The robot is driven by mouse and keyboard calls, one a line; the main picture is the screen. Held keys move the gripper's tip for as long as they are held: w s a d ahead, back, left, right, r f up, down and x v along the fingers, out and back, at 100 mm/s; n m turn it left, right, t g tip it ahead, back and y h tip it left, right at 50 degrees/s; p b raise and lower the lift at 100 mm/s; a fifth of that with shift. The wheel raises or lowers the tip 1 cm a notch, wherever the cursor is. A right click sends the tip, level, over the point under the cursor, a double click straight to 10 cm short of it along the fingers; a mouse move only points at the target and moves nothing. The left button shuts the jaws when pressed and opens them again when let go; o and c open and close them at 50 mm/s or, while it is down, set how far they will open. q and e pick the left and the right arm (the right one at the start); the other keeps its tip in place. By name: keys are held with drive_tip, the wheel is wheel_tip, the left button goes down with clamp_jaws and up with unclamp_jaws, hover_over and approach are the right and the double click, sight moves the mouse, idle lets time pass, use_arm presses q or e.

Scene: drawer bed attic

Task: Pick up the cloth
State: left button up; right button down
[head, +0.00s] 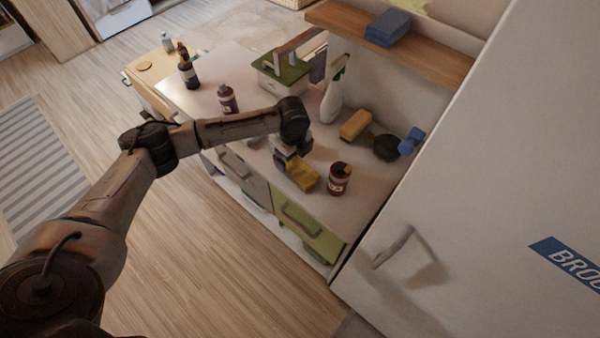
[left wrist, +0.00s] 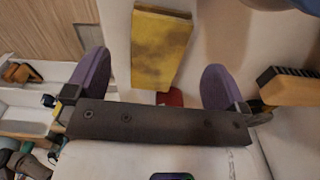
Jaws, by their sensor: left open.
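The yellow cloth (head: 302,174) lies folded flat on the white counter, near the front edge above the green drawer. It also shows in the left wrist view (left wrist: 160,45), with darker stains on it. My left gripper (head: 291,158) is over the counter at the cloth's back left side and hides a little of it. In the left wrist view its two purple fingers (left wrist: 158,65) are spread wide, and the cloth shows between and beyond them. Nothing is held. My right gripper is in neither view.
A dark red can (head: 339,179) stands just right of the cloth. A brush (head: 355,125), a spray bottle (head: 334,98) and a green-topped caddy (head: 284,72) stand behind. A white door (head: 470,190) bounds the right.

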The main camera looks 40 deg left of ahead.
sight(293, 164)
use_arm(q)
drive_tip(key=shift+s+f+b, duration=0.1)
drive_tip(key=shift+f+b, duration=0.35)
drive_tip(key=shift+f, duration=2.4)
drive_tip(key=c, duration=1)
drive_tip(key=shift+o, duration=0.2)
drive_tip(key=shift+r, duration=0.1)
